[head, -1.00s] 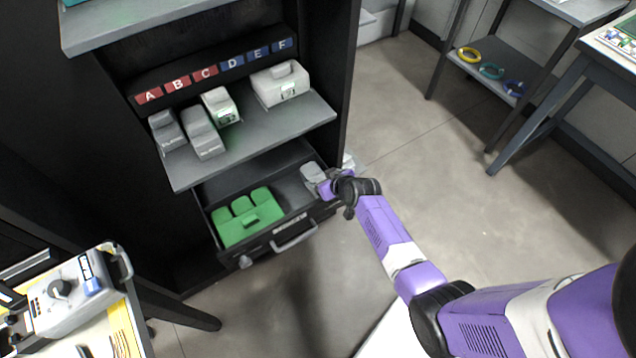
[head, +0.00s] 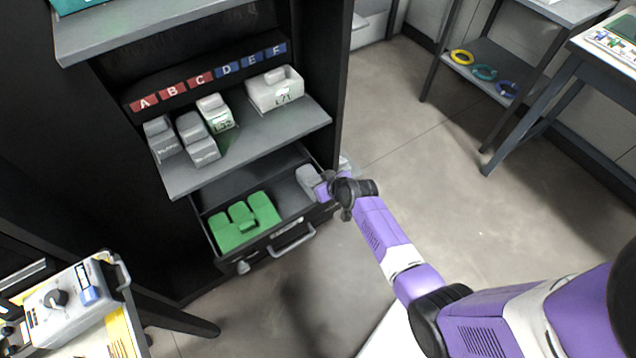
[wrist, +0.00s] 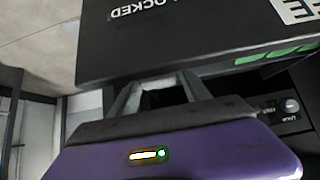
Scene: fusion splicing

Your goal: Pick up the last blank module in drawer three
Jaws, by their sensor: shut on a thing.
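The open drawer (head: 322,214) is low in the black cabinet, with green pieces (head: 243,222) in its left part. A grey module (head: 308,179) is at the drawer's right end; I take it for the blank module. My gripper (head: 324,186) is at this module, shut on it. In the wrist view, my grey fingers (wrist: 160,92) reach past a black panel (wrist: 185,45) with partly cut-off lettering, apparently the drawer front. Whether the module is lifted clear of the drawer floor cannot be told.
Above the drawer, a shelf (head: 255,142) holds grey and white modules, including a white one (head: 275,92), under labels A to F. A workbench with a grey device (head: 75,300) stands at lower left. The floor (head: 410,130) to the right is clear.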

